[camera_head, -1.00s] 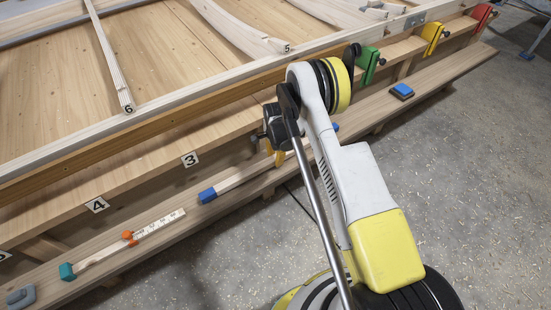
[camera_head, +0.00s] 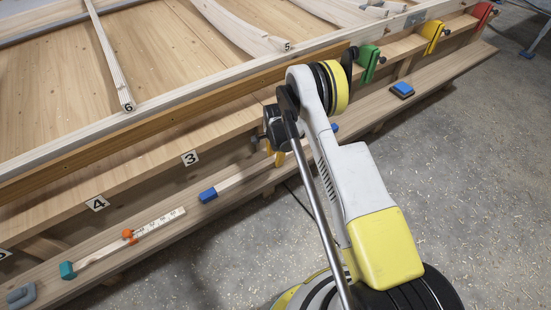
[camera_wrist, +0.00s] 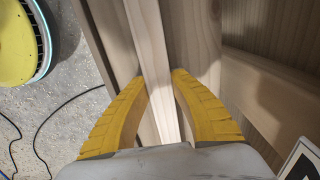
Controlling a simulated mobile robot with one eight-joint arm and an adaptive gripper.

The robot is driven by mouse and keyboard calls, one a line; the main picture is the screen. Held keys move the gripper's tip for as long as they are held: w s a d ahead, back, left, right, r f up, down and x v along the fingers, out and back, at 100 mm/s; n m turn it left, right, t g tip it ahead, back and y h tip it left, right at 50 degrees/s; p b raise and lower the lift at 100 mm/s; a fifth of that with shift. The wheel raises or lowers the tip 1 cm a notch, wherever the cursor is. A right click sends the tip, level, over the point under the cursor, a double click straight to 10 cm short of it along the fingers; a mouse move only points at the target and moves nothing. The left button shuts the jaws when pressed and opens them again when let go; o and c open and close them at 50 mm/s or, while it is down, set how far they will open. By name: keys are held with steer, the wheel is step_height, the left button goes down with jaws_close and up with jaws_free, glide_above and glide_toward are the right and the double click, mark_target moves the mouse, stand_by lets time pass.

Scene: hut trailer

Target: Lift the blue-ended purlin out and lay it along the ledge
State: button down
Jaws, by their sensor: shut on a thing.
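The blue-ended purlin is a slim pale bar with a blue left end (camera_head: 208,194) and a blue patch at its far right end (camera_head: 335,127). It runs lengthwise over the ledge (camera_head: 150,238), a long low plank along the front. I cannot tell whether it touches the plank. My gripper (camera_head: 276,156) is shut on its middle, which my arm partly hides. In the wrist view my gripper's yellow fingers (camera_wrist: 160,82) sit either side of the pale bar (camera_wrist: 152,40).
A teal-ended bar (camera_head: 88,262) with an orange-clipped ruler (camera_head: 155,225) lies left on the plank. A blue-topped block (camera_head: 402,90) lies right. Green (camera_head: 368,62), yellow (camera_head: 432,38) and red (camera_head: 482,16) clamps line the frame. Concrete floor is open at right.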

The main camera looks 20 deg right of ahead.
steer(key=c, duration=1.1)
jaws_free()
steer(key=shift+f, duration=0.1)
steer(key=shift+c, duration=0.2)
step_height(320, 180, up, 12)
